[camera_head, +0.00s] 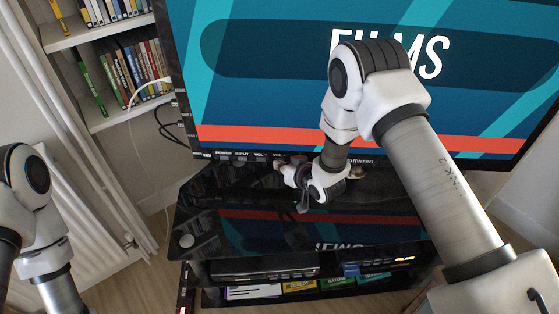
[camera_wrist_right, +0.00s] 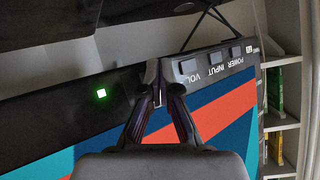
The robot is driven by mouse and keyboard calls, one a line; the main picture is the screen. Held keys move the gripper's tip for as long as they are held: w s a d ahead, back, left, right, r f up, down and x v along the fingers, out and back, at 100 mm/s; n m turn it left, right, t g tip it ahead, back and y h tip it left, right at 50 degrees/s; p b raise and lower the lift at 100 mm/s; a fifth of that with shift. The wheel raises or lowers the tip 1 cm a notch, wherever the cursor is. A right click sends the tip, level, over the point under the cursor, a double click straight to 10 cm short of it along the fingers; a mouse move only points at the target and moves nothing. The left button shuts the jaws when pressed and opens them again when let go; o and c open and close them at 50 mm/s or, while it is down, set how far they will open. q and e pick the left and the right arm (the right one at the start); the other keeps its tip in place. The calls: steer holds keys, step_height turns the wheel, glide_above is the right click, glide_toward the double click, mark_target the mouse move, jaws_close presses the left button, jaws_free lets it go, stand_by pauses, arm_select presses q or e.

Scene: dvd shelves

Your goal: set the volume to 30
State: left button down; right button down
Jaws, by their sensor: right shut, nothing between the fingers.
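The TV (camera_head: 290,105) shows a blue screen with the word FILMS, partly covered by my right arm; no volume number is visible. Along its lower bezel are buttons labelled POWER (camera_wrist_right: 237,52), INPUT (camera_wrist_right: 213,60) and VOL (camera_wrist_right: 188,67). My right gripper (camera_head: 281,165) is at the lower edge of the TV, its fingers closed and empty. In the right wrist view its fingertips (camera_wrist_right: 154,72) are beside the VOL button, over the bezel; they hide what lies behind them, and I cannot tell whether they touch it. My left gripper is out of frame.
A glossy black TV stand (camera_head: 205,220) lies below, with a device (camera_head: 265,267) and DVD cases (camera_head: 300,286) on its shelves. A bookshelf (camera_head: 110,117) stands at the left near a white radiator (camera_head: 75,200). A green light (camera_wrist_right: 101,94) glows on the bezel.

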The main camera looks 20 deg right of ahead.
steer(key=shift+s+a+p, duration=0.3)
steer(key=shift+s, duration=0.45)
steer(key=s, duration=0.1)
steer(key=s+a+p, duration=0.1)
steer(key=s, duration=0.2)
steer(key=shift+s+a, duration=0.3)
steer(key=shift+a, duration=0.1)
stand_by(2.0)
